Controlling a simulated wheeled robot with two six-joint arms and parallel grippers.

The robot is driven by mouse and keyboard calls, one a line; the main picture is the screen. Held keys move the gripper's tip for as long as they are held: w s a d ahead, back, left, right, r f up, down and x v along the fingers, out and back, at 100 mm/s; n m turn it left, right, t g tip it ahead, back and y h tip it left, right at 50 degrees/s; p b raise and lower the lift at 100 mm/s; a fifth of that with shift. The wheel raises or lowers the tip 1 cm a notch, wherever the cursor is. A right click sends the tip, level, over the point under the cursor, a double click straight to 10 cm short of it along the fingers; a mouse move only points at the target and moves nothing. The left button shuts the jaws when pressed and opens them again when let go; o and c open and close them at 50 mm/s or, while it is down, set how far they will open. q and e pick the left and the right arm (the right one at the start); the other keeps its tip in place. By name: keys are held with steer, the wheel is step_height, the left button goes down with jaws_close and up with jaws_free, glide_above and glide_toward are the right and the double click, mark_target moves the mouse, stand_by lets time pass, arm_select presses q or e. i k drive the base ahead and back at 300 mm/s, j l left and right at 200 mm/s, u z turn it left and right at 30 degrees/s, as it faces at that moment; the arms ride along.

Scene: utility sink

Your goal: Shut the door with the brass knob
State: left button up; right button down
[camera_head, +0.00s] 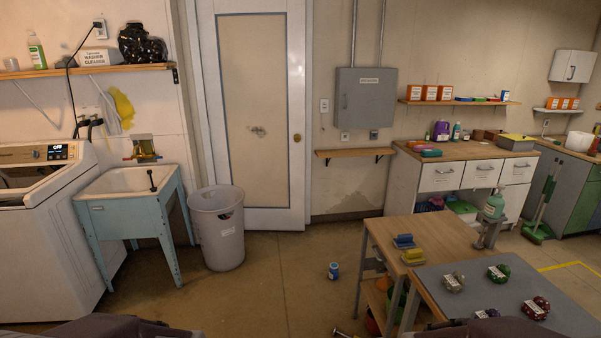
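The white door (257,110) with a beige panel stands upright at the back wall, left of centre in the head view. Its round brass knob (297,138) is near the right edge. The door looks nearly in line with the wall; I cannot tell whether it is fully closed or slightly ajar. Neither of my grippers shows in the head view. Only dark parts of my own arms show along the bottom edge, well away from the door.
A grey trash bin (218,230) stands just left of and in front of the door, beside the utility sink (128,181). A small blue can (334,271) lies on the floor ahead. A wooden table (430,238) is at the right. The floor before the door is mostly clear.

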mark_target(253, 51)
steer(key=i+j+u, duration=0.3)
steer(key=i, duration=0.55)
steer(key=i+u, duration=0.25)
steer(key=i, duration=0.6)
steer(key=i+l+u, duration=0.3)
steer(key=i, duration=0.55)
steer(key=i+l+z, duration=0.3)
steer(key=i, duration=0.3)
steer(key=i+j+z, duration=0.1)
steer(key=i+z, duration=0.15)
steer(key=i, duration=0.3)
steer(key=i+z, duration=0.3)
steer(key=i, duration=0.3)
steer(key=i+j+z, duration=0.3)
steer(key=i, duration=0.3)
